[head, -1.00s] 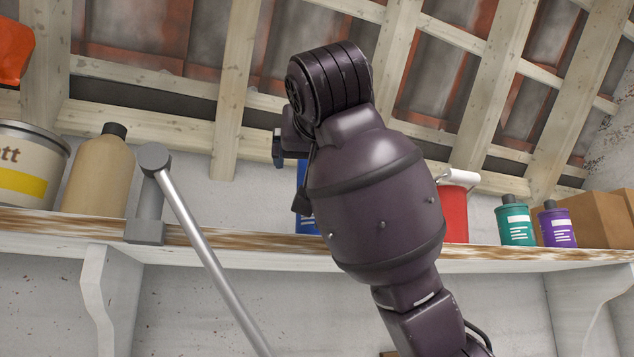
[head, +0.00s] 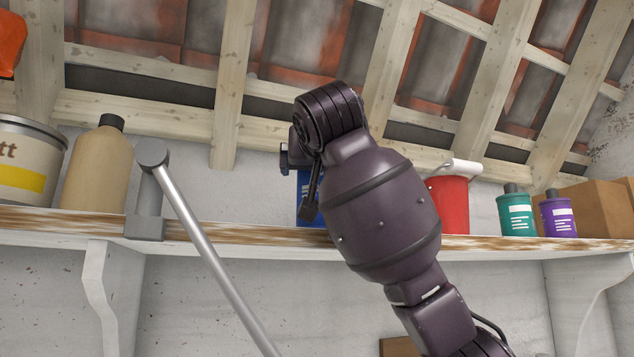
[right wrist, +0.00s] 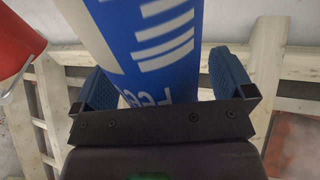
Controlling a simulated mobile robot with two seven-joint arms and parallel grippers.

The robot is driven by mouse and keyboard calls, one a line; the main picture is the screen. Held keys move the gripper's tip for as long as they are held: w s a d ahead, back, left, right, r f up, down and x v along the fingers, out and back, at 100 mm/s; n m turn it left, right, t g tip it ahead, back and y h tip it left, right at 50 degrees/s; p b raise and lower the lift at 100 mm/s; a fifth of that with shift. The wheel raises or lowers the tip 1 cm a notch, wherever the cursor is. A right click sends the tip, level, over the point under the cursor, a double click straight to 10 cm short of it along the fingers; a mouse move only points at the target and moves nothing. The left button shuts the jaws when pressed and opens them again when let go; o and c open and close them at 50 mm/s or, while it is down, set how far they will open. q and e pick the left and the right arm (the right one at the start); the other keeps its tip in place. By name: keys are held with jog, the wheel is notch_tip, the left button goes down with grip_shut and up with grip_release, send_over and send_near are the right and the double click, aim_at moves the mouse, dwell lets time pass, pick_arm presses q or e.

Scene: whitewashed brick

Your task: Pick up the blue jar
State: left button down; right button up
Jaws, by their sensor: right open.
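The blue jar (head: 310,192) stands on the shelf in the head view, mostly hidden behind my right arm. In the right wrist view the blue jar (right wrist: 165,45), with white bands and lettering, fills the space between the two blue fingers. My right gripper (right wrist: 162,72) is open around it, one finger on each side. A gap shows beside the right-hand finger; I cannot tell whether the left-hand finger touches. In the head view my wrist hides most of the right gripper. My left gripper is not in view.
The shelf (head: 80,222) also holds a cream tin (head: 28,165), a tan bottle (head: 97,172), a red can (head: 451,208), a teal bottle (head: 515,215), a purple bottle (head: 557,217) and cardboard boxes (head: 595,210). A grey bracket with a metal rod (head: 215,260) stands left of the jar. Sloping roof beams are above.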

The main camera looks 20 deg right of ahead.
jog(key=c, duration=1.3)
jog(key=shift+r, duration=0.1)
